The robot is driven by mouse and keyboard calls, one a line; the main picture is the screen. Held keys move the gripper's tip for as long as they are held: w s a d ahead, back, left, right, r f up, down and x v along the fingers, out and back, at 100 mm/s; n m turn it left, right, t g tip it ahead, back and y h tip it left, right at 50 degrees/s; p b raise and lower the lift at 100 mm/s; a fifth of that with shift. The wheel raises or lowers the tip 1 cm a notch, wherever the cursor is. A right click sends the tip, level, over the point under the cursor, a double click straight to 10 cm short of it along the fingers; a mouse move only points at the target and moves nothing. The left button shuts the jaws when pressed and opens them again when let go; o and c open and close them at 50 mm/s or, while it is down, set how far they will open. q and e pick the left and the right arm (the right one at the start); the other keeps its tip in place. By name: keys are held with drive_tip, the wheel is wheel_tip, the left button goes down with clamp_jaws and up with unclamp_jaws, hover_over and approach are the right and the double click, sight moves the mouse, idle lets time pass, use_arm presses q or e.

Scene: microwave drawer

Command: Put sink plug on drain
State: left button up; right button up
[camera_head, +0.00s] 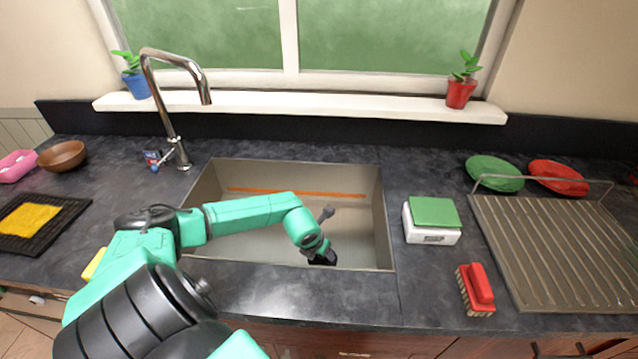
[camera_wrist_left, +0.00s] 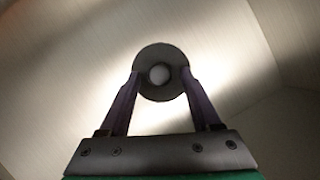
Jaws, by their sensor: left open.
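The sink (camera_head: 388,225) is a rectangular metal basin in the middle of the counter. My left gripper (camera_head: 322,259) reaches down into it, near the front wall. The left wrist view shows a dark grey round disc with a pale round knob, apparently the sink plug (camera_wrist_left: 160,52). My left gripper (camera_wrist_left: 160,75) is open there, its fingertips at either side of the disc and the knob between them. I cannot tell whether the fingers touch it. I cannot make out the drain; my arm covers part of the basin. My right gripper is not in view.
A tall chrome tap (camera_head: 172,120) stands at the sink's back left corner. A long orange strip (camera_head: 345,195) runs along the basin's back. The counter in front is clear.

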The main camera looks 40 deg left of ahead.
use_arm(q)
drive_tip(key=v, duration=1.1)
drive_tip(key=shift+r+b, duration=0.3)
drive_tip(key=shift+b, duration=0.15)
drive_tip(key=shift+s, duration=0.15)
